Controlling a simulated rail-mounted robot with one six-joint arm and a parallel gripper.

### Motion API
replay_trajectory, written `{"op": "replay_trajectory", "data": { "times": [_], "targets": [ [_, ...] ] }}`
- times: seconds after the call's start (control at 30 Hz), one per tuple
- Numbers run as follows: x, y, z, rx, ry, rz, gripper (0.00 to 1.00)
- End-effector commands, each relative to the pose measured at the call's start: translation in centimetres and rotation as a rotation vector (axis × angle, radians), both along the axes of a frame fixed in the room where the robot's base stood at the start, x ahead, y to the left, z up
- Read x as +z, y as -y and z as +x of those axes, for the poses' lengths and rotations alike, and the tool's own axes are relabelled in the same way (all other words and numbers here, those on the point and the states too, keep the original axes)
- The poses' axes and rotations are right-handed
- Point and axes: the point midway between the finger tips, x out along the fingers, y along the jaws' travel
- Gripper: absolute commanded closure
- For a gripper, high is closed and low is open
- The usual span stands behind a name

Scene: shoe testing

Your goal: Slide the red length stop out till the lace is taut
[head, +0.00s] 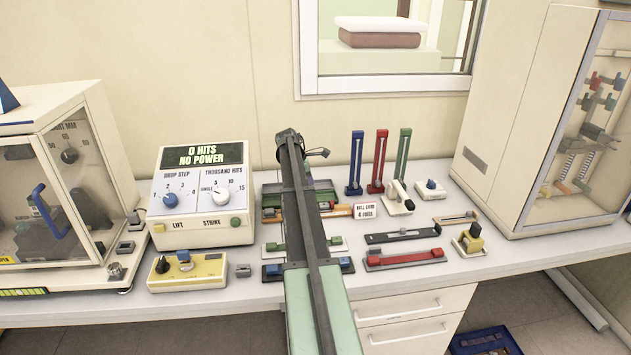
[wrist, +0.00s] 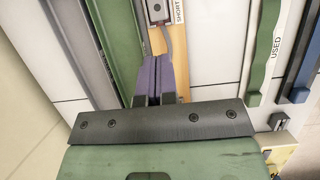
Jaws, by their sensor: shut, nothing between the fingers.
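My gripper (wrist: 159,66) shows in the wrist view with its two purple fingers side by side, shut and empty. It is over the gap between a green rail (wrist: 116,45) and a tan strip (wrist: 206,45). A grey piece (wrist: 157,10) lies just beyond the fingertips. In the head view my arm hides the fingers and part of the fixture below. I see no red stop in the wrist view. A red block (head: 437,252) sits at the right end of a red bar (head: 400,259) in the head view; I cannot tell whether this is the length stop. I cannot make out a lace.
Blue (head: 356,160), red (head: 377,160) and green (head: 403,155) uprights stand behind the arm's right side. A white control box (head: 203,218) stands left, a glass-fronted cabinet (head: 500,130) right. A dark bar (head: 402,236) lies behind the red bar.

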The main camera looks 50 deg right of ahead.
Motion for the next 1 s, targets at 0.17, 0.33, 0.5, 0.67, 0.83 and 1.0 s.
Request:
{"op": "replay_trajectory", "data": {
  "times": [0.17,0.33,0.5,0.67,0.83,1.0],
  "targets": [
    [1.4,-0.4,0.4,0.001,0.000,0.000,1.00],
    [1.2,-0.4,0.4,-0.003,0.001,-0.001,1.00],
    [1.0,-1.1,0.2,-0.240,0.082,-0.050,1.00],
    [0.4,-14.3,-3.6,-0.735,0.282,-0.071,1.00],
    [0.0,-31.1,-5.3,-0.981,0.377,-0.016,1.00],
    [-0.1,-47.0,-10.1,-1.043,0.393,0.068,1.00]
  ]
}}
